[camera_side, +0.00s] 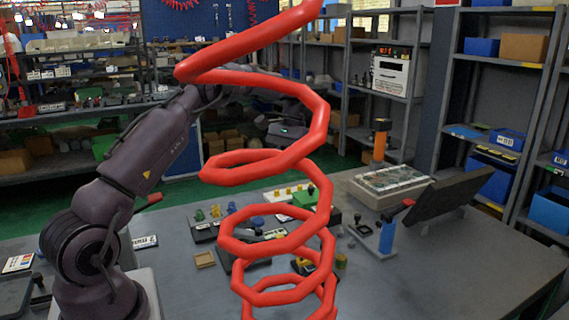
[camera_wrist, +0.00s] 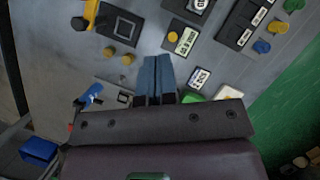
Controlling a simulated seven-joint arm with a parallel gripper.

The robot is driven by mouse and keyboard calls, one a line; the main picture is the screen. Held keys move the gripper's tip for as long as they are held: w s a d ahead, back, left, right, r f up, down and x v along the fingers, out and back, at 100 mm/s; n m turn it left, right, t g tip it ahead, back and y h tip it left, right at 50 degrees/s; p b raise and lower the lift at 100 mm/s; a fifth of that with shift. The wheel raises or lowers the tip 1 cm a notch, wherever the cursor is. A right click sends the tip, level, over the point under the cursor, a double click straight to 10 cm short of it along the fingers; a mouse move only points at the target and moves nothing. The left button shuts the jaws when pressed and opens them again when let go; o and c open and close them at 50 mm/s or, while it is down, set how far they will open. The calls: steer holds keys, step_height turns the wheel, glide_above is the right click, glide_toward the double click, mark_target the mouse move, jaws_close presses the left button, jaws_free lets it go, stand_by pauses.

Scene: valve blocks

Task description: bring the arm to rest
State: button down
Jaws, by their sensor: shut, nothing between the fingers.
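My gripper (camera_side: 287,133) hangs above the grey table in the side view, partly hidden behind a red coil. In the wrist view its two blue-grey fingers (camera_wrist: 157,78) lie together with nothing between them. The fingertips appear above the table, apart from the parts there. A dark panel (camera_side: 204,232) with green, yellow and blue knobs lies below in the side view.
The large red coil (camera_side: 265,240) hides part of the table. A tilted dark screen (camera_side: 435,210), a blue-handled tool (camera_side: 387,236) and a beige box (camera_side: 388,187) stand at the right. The front right table is clear.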

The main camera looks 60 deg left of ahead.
steer(key=s+d+r+m+t+y, duration=0.1)
steer(key=s+d+r+m+t, duration=0.2)
steer(key=s+d, duration=0.7)
steer(key=s+d+r+m+t+y, duration=0.1)
steer(key=s+d+r+m+t, duration=0.2)
steer(key=s+d+r+t, duration=0.3)
steer(key=shift+s+d+r+m, duration=0.3)
steer(key=shift+s+d+r, duration=0.85)
steer(key=shift+s+d, duration=2.5)
